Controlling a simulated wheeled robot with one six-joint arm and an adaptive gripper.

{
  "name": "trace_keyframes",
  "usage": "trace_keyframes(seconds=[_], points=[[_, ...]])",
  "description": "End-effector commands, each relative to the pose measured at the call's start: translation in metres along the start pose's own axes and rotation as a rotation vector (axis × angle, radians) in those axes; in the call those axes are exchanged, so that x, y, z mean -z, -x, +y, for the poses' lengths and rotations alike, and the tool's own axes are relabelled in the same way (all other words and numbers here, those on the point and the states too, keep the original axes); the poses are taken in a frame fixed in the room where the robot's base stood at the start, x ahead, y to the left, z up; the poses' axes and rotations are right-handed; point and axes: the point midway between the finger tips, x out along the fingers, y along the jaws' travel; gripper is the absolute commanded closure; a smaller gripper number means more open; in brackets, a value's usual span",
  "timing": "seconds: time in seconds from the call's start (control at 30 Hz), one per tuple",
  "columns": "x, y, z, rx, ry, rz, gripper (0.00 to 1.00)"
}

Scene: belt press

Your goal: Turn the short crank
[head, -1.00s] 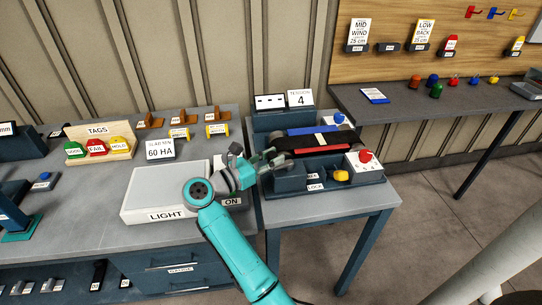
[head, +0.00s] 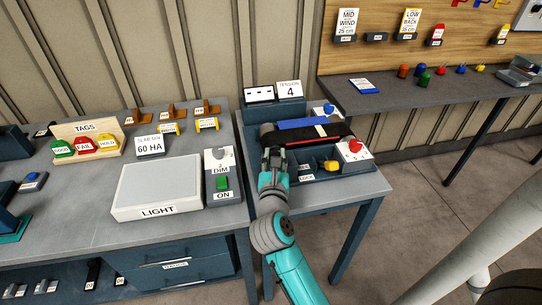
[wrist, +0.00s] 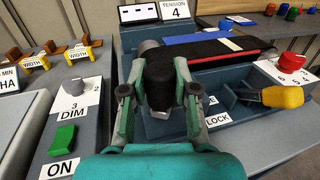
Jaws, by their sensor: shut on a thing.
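The belt press (head: 320,168) stands on the right-hand table, with a dark belt, a blue strip and a red strip across its top. My gripper (head: 272,160) is at the press's left end. In the wrist view my gripper (wrist: 158,88) has its two fingers on either side of a dark rounded handle (wrist: 158,72), which appears to be the short crank's grip. It is shut on this handle. A grey round part (wrist: 149,45) shows just behind the handle. The crank's arm and pivot are hidden by the handle and fingers.
A yellow lever (wrist: 280,97) near the LOCK label and a red knob (wrist: 291,62) are at the press's right. A tension sign (head: 289,90) reads 4 behind it. The light box (head: 158,187) and DIM/ON panel (head: 222,177) are close on the left.

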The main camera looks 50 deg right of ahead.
Motion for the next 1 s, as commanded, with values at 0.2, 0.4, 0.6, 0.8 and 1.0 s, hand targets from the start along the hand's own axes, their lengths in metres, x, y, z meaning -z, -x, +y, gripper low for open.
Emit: trace_keyframes(seconds=[0.2,0.4,0.6,0.8,1.0], points=[[-0.0001,0.0005,-0.0073,-0.089,-0.001,0.0,1.0],[0.0002,0.0008,-0.0099,-0.151,0.0,0.001,1.0],[0.0001,0.0009,-0.0111,-0.187,0.001,0.0,1.0],[0.0002,0.001,-0.0114,-0.202,0.001,0.001,1.0],[0.0004,0.001,-0.0113,-0.203,0.001,0.001,1.0]])
